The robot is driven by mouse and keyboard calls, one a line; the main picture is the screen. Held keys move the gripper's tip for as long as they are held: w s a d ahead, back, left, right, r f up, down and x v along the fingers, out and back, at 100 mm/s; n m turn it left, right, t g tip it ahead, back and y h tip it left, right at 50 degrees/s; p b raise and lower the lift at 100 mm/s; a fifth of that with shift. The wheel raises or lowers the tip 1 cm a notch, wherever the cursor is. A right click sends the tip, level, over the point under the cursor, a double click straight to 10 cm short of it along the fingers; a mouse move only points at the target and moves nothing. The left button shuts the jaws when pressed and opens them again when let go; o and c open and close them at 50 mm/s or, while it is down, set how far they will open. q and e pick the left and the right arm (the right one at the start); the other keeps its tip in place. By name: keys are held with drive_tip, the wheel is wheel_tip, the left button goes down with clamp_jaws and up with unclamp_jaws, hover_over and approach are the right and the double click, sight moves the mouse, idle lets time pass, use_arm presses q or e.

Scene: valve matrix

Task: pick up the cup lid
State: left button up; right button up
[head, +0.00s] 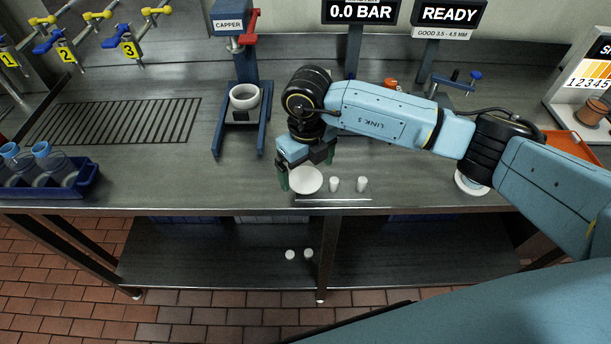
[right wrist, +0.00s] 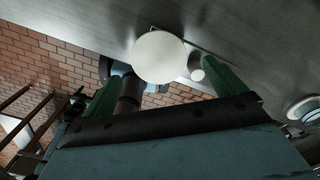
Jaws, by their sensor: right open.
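A round white lid (head: 306,180) lies near the front edge of the steel bench, at the left end of a thin strip. It also shows in the right wrist view (right wrist: 160,57), lying between and beyond the fingertips. My right gripper (head: 307,171) is open, with its green fingers spread on either side of the lid. The lid looks free of both fingers, but whether one touches it cannot be told. My right gripper's fingers also show in the right wrist view (right wrist: 166,88), with nothing clamped between them. My left gripper is not in view.
Two small white pieces (head: 334,184) (head: 361,184) stand just right of the lid. The blue capper (head: 231,26) holds a white ring-shaped cup (head: 244,97) behind. A blue crate (head: 84,180) of bottles is at left. The bench between crate and lid is clear.

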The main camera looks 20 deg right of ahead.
sight(306, 179)
drive_tip(key=shift+f, duration=1.05)
drive_tip(key=shift+f, duration=0.25)
drive_tip(key=c, duration=1)
drive_tip(key=shift+r, duration=0.1)
drive_tip(key=shift+c, duration=0.2)
